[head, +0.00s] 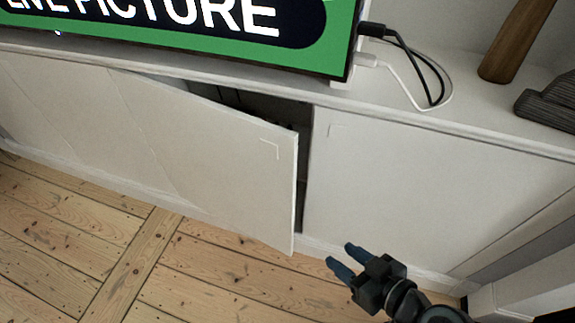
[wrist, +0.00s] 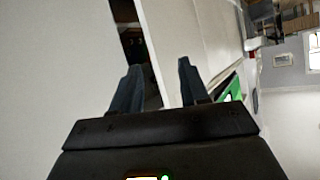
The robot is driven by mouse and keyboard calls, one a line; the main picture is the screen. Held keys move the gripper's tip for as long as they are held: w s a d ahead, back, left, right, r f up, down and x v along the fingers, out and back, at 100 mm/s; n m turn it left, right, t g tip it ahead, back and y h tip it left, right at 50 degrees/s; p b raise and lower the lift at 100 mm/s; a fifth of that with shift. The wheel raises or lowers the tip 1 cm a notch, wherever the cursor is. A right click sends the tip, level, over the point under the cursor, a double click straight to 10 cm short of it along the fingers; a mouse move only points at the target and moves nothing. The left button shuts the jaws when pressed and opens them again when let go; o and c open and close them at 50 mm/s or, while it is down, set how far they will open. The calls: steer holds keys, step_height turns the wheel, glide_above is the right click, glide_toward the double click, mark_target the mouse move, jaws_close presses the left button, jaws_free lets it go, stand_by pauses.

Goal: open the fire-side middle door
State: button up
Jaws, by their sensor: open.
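A white cabinet door (head: 225,155) stands ajar in the head view, its free right edge swung out from the low cabinet. A dark opening shows behind that edge. My gripper (head: 339,254) is open and empty, low and to the right of the free edge, with a gap between them in the picture. In the wrist view the ajar door (wrist: 158,45) runs up between the two fingers of my gripper (wrist: 158,85); I cannot tell how near it is. Whether this is the fire-side middle door is not marked.
A flat closed panel (head: 400,190) lies right of the opening. A screen (head: 200,25) stands on the cabinet top, with black and white cables (head: 415,70) beside it. A brown wooden object (head: 515,40) stands at the far right. Bare floorboards (head: 200,270) in front are clear.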

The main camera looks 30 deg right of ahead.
steer(key=w+n+t+y+b, duration=0.1)
steer(key=w+n+y+b, duration=0.2)
steer(key=w, duration=0.8)
steer(key=n+t+y, duration=0.2)
steer(key=n+y, duration=0.1)
steer(key=y, duration=0.2)
glide_toward(283, 162)
steer(key=w, duration=0.3)
steer(key=shift+a+f, duration=0.4)
steer(key=shift+p+x, duration=0.8)
steer(key=shift+x, duration=3.05)
steer(key=shift+f, duration=0.15)
jaws_close()
